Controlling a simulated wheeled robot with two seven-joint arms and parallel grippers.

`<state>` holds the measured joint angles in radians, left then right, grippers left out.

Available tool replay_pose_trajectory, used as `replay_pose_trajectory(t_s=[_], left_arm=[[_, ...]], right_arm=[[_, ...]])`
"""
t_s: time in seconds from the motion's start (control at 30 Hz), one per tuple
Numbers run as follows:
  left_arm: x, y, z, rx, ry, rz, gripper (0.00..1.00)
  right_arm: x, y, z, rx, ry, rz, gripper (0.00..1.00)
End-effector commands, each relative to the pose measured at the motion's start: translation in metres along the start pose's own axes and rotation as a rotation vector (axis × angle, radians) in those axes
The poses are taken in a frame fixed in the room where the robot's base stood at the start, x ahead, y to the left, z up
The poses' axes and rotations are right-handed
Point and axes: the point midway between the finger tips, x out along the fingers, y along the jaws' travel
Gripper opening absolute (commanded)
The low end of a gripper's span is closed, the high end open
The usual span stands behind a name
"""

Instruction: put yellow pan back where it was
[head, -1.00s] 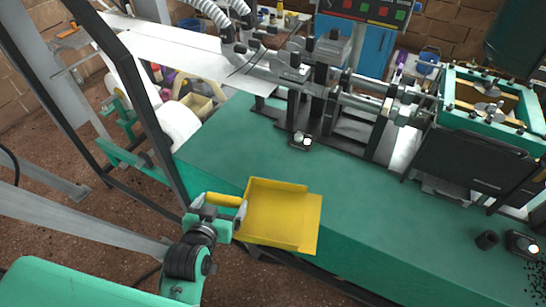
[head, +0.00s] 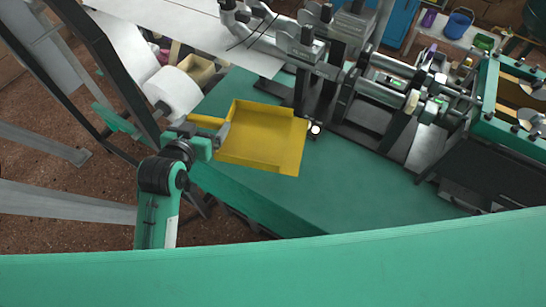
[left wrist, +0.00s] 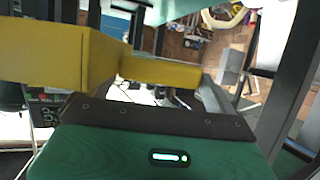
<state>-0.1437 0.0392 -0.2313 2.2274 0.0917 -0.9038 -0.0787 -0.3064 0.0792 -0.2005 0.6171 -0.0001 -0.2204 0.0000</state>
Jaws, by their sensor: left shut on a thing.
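The yellow pan (head: 262,137) is a flat, square-cornered scoop with raised sides and a handle on its left. My left gripper (head: 211,132) is shut on the pan's handle (head: 206,121). The pan shows over the green machine table, in front of the black frames; I cannot tell whether it touches the table. In the left wrist view the pan (left wrist: 45,55) fills the upper left, and its handle (left wrist: 165,73) runs right past the gripper. My right gripper is not in view.
The green table top (head: 330,185) is clear to the right of the pan. The machine's rollers and black frames (head: 375,105) stand behind it. A white paper roll (head: 175,90) is at the left. A large green surface (head: 300,265) crosses the front.

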Motion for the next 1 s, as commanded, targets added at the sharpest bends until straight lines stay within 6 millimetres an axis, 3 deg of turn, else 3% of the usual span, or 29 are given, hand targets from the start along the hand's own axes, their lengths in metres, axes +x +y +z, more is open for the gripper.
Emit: replay_pose_trajectory(t_s=[0.03,0.2,0.53,0.67,1.0], left_arm=[[0.007,0.005,-0.018,0.029,0.006,0.039,0.66],[0.028,0.023,-0.052,0.079,0.002,0.165,0.66],[0.048,0.029,-0.081,0.119,-0.002,0.283,0.66],[0.055,0.028,-0.067,0.118,-0.006,0.291,0.66],[0.088,0.028,0.015,0.116,-0.006,0.289,0.66]], right_arm=[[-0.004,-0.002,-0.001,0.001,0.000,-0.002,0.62],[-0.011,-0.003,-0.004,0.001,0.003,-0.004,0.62],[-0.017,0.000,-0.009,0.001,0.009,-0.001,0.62],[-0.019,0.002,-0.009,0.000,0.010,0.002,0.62],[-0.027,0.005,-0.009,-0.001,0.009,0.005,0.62]])
